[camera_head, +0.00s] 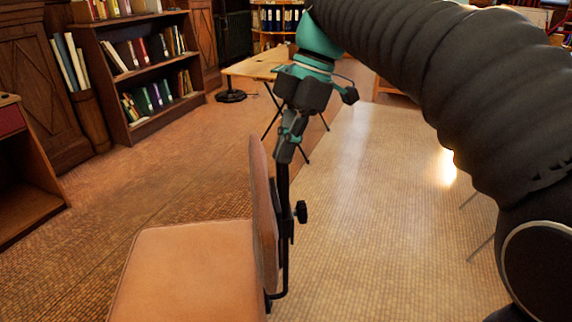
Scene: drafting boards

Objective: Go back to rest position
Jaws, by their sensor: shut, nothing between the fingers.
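My gripper (286,150) is in the upper middle of the head view, at the end of my dark ribbed arm, which reaches in from the right. Its fingers point down and are closed together, with nothing seen between them. In the picture the fingertips overlap the top of the chair's backrest (263,200). I cannot tell whether they touch it.
A tan chair seat (190,270) fills the lower left foreground. A drafting table (256,65) stands behind my gripper. A bookshelf (122,72) and a wooden cabinet (30,180) line the left. Open floor (370,220) lies right of the chair.

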